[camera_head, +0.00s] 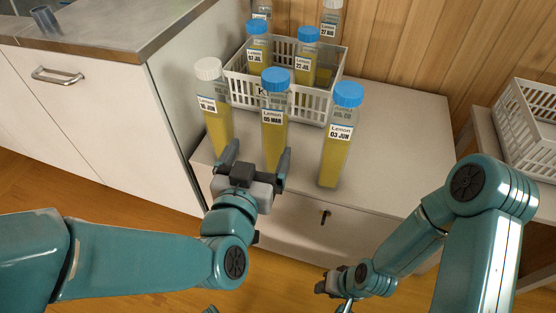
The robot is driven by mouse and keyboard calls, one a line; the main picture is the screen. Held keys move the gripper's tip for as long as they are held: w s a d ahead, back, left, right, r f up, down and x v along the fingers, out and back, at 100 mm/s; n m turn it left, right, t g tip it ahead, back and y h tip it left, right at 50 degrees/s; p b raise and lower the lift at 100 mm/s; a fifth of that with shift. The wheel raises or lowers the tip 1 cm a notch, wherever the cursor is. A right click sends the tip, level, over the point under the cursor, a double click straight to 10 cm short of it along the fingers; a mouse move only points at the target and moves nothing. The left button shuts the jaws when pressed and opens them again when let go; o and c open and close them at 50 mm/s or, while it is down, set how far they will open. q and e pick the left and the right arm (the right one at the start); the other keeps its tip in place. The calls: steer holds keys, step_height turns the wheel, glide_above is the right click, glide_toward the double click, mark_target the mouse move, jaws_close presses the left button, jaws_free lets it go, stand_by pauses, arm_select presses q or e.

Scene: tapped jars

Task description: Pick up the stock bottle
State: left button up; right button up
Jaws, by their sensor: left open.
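Several clear bottles of yellow liquid with "Lemon" labels stand on a low cabinet; I cannot tell which one is the stock bottle. In front are a white-capped bottle marked 16 JUN or similar (217,122), a blue-capped 05 MAR bottle (274,132) and a blue-capped 03 JUN bottle (336,150). My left gripper (256,160) is open, its fingers spread in front of the 05 MAR bottle's lower part; contact is unclear. My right gripper (328,287) is low in front of the cabinet, small and partly hidden, its jaws unclear.
A white slatted crate (333,103) behind the front bottles holds blue-capped bottles (307,62). More bottles stand behind it. Another white basket (530,125) is at the right. A grey counter (110,35) stands left. The cabinet top (395,150) is clear at right.

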mark_target(274, 113)
arm_select(q)
steer(key=shift+t, duration=0.6)
steer(key=x, duration=0.3)
steer(key=r+p+x, duration=0.1)
steer(key=x, duration=0.6)
steer(key=shift+s+d+r, duration=0.1)
steer(key=shift+d+r, duration=0.1)
steer(key=shift+d, duration=0.1)
steer(key=p+x, duration=0.2)
steer(key=x, duration=0.2)
steer(key=shift+w+a, duration=0.1)
steer(key=shift+w, duration=0.5)
jaws_close()
steer(key=shift+r, duration=0.1)
arm_select(e)
steer(key=shift+s+a+r+g, duration=0.3)
steer(key=shift+s+a+r, duration=0.3)
steer(key=shift+r, duration=0.1)
